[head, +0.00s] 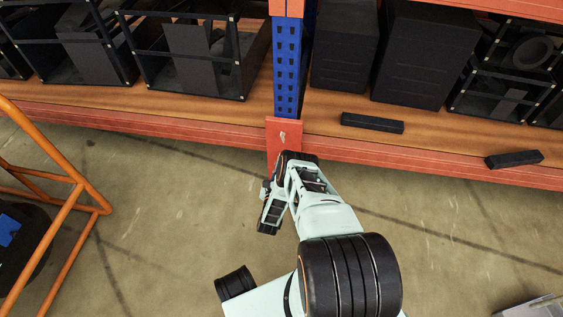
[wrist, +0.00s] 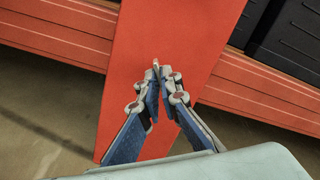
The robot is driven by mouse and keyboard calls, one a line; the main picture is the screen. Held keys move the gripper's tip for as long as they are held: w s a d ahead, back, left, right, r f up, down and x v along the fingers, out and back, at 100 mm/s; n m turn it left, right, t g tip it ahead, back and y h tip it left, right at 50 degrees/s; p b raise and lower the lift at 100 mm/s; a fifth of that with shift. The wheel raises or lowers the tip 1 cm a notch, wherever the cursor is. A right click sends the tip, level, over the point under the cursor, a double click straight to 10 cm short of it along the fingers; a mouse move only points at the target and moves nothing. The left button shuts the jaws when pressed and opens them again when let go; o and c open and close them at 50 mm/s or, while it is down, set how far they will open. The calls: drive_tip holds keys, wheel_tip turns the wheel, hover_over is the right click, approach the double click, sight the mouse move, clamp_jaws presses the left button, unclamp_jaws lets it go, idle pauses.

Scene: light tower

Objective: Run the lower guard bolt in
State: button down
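The guard is a flat orange-red plate (head: 284,127) at the foot of the blue upright; it fills the middle of the wrist view (wrist: 180,35). A small pale bolt (head: 283,135) shows on its upper part in the head view. My gripper (wrist: 160,72) points at the plate, its two fingertips very close together in front of the plate's face. No lower bolt can be made out; the fingers cover that spot. I cannot tell whether a bolt is between the tips or whether they touch the plate. In the head view my wrist hides the fingers and the plate's lower part.
The blue upright (head: 288,70) rises behind the plate, between wooden shelves with an orange-red beam (head: 430,165). Dark bins (head: 415,55) and black bars (head: 372,123) lie on the right shelf. An orange tube frame (head: 70,220) stands at left. The floor between is clear.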

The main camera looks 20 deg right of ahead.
drive_tip(key=shift+a+f+m, duration=0.1)
drive_tip(key=shift+a+m, duration=0.05)
drive_tip(key=shift+m, duration=1.45)
drive_tip(key=c, duration=2.2)
unclamp_jaws()
drive_tip(key=shift+o, duration=0.2)
drive_tip(key=shift+r, duration=5.1)
drive_tip(key=shift+f, duration=0.1)
